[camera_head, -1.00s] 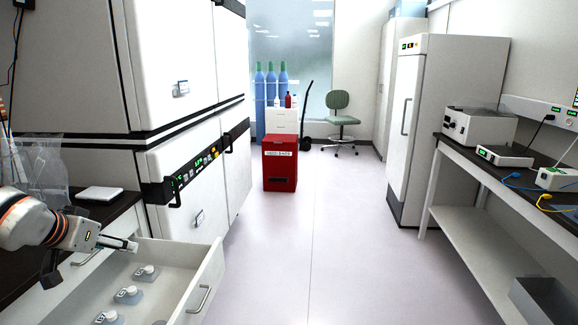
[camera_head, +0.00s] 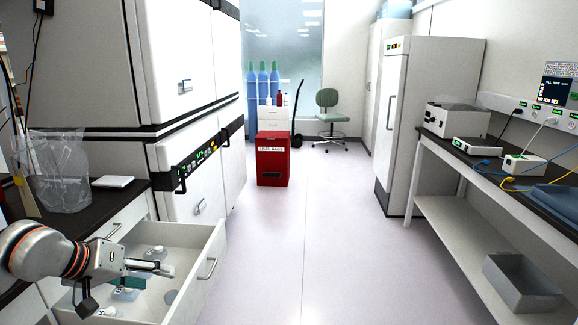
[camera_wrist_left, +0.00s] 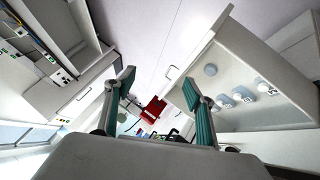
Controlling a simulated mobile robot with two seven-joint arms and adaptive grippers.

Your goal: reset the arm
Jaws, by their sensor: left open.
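My left gripper (camera_head: 150,270) reaches in from the lower left, over the open drawer (camera_head: 196,283) in the head view. It points to the right. Its two fingers are spread apart with nothing between them in the left wrist view (camera_wrist_left: 158,88). Several small capped flasks stand in the drawer, one of them a flask (camera_head: 108,311) near the lower edge. The gripper partly covers others. The flasks also show in the left wrist view, to the right of the fingers, such as this flask (camera_wrist_left: 262,86). My right arm is not in view.
A dark counter (camera_head: 92,206) with a clear plastic bag (camera_head: 62,178) lies behind the gripper. White cabinets (camera_head: 195,180) rise beyond the drawer. A red bin (camera_head: 273,160) stands on the open floor (camera_head: 290,240). A bench (camera_head: 470,160) with devices runs along the right.

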